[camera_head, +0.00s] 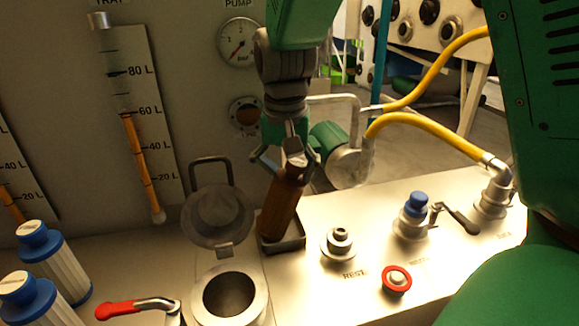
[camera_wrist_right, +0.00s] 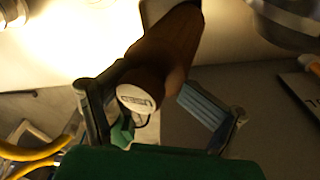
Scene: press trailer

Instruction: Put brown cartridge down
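The brown cartridge (camera_head: 282,208) stands with its lower end in a small square holder (camera_head: 292,246) on the metal bench, leaning slightly in the head view. My right gripper (camera_head: 289,165) is above it, with its fingers spread either side of the cartridge's top. In the right wrist view, the cartridge (camera_wrist_right: 165,55) shows its pale round end between the spread fingers of my right gripper (camera_wrist_right: 155,105). Gaps seem to show beside it, though contact with the right-hand pad is hard to judge. My left gripper is not in view.
An open round chamber (camera_head: 230,296) with a raised lid (camera_head: 217,215) is left of the holder. Two blue-capped white cartridges (camera_head: 52,262) stand far left, near a red-handled lever (camera_head: 135,308). A metal fitting (camera_head: 338,244), red-ringed button (camera_head: 396,280) and blue-topped valve (camera_head: 415,207) are right.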

